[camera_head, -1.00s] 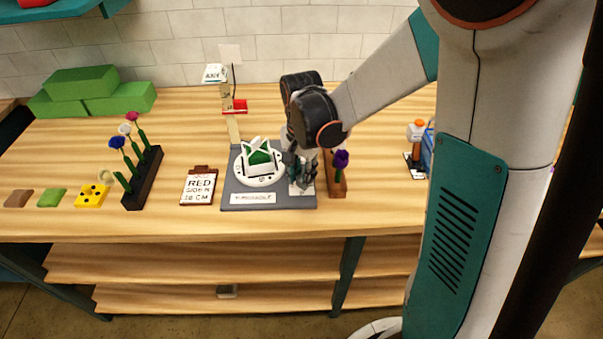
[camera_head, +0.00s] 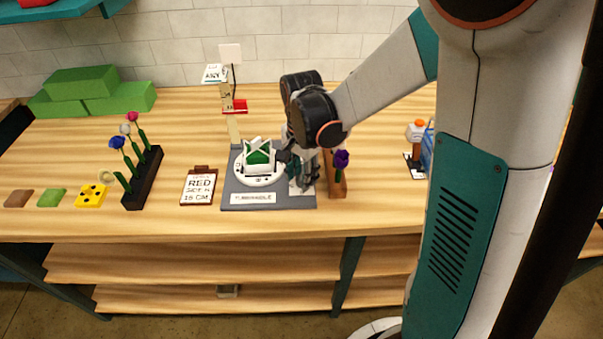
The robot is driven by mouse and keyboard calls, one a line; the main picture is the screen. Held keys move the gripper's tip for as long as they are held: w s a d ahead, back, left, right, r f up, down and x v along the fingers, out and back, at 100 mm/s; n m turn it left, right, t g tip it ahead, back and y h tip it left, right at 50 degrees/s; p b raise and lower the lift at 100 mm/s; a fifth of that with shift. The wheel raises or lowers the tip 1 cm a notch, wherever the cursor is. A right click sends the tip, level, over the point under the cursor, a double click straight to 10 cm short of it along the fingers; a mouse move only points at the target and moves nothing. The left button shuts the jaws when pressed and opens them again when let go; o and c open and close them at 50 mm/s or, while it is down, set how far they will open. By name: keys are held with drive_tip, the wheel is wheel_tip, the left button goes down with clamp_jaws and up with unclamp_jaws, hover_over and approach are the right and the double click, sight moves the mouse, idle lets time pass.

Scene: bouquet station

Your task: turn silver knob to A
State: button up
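My gripper (camera_head: 301,176) points down over the right part of the grey base, beside the plate. A pale patch (camera_head: 296,190) shows under the fingers. I cannot make out the silver knob or the letter A; the gripper covers that area. Whether the fingers are shut on the knob cannot be told.
A wooden rack with a purple flower (camera_head: 341,160) stands close to the right of my gripper. A post with a red piece (camera_head: 236,105) rises behind the turntable. Bare bench lies in front.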

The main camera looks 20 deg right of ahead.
idle(0.3)
wheel_tip(320, 180, up, 12)
idle(0.6)
drive_tip(key=s+r+n+t, duration=0.3)
drive_tip(key=s+n+t, duration=0.4)
drive_tip(key=s+n, duration=0.5)
drive_tip(key=s, duration=0.3)
drive_tip(key=shift+r+n, duration=0.15)
drive_tip(key=shift+n, duration=0.15)
drive_tip(key=shift+s, duration=0.1)
idle(1.6)
